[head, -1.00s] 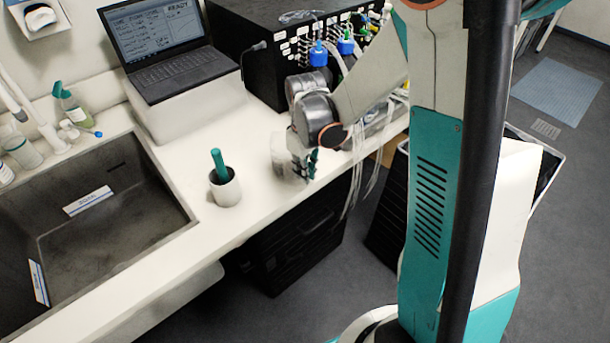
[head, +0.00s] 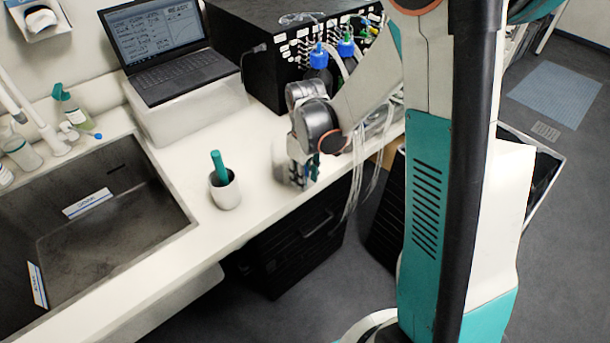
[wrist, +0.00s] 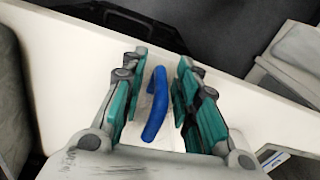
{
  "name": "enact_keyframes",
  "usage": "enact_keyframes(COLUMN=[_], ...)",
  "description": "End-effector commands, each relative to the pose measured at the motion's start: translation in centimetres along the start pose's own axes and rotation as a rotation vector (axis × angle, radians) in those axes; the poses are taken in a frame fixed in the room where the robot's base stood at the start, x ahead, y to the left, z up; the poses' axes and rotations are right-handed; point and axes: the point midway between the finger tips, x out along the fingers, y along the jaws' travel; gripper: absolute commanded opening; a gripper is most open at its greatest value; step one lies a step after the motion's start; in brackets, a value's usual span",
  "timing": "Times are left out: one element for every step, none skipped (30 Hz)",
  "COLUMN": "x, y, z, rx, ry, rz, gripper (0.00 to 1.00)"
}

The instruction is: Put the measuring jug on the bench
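The measuring jug (head: 282,165) is a pale, see-through vessel standing on the white bench (head: 262,218) near its front edge. In the head view it is faint and partly hidden behind my gripper (head: 308,174). In the wrist view its blue handle (wrist: 156,104) lies between the two teal fingers of my gripper (wrist: 160,75). The fingers are apart, with a visible gap on each side of the handle. The clear jug body can hardly be made out in the wrist view.
A white cup with a green-handled tool (head: 224,190) stands left of the jug. The sink (head: 100,225) is further left. A laptop (head: 155,50) on a white box and a black tubing unit (head: 262,60) stand behind. Loose tubes hang right of my gripper.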

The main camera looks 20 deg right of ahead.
Motion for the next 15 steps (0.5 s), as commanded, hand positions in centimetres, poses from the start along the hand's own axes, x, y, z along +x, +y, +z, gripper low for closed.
enact_keyframes(x=[-0.8,-1.2,-1.9,-2.5,-3.1,-4.0,-4.6,-5.3,-6.1,-6.8,-7.4,-8.1,-8.7,-9.1,-9.8], y=[0.0,0.0,0.0,0.0,0.0,0.0,0.0,0.0,0.0,0.0,0.0,0.0,0.0,0.0,0.0], z=[0.0,0.0,0.0,0.0,0.1,0.1,0.1,0.0,0.1,0.1,0.0,0.1,0.0,0.1,0.0], rx=[0.000,0.000,0.000,0.000,0.000,0.000,0.000,0.000,0.000,0.000,0.000,0.000,0.000,0.000,0.000], ry=[0.000,0.000,0.000,0.000,0.000,0.000,0.000,0.000,0.000,0.000,0.000,0.000,0.000,0.000,0.000], rz=[0.000,0.000,0.000,0.000,0.000,0.000,0.000,0.000,0.000,0.000,0.000,0.000,0.000,0.000,0.000], gripper=[0.29,0.29,0.29,0.29,0.29,0.29,0.29,0.29,0.29,0.29,0.29,0.29,0.29,0.29,0.29])
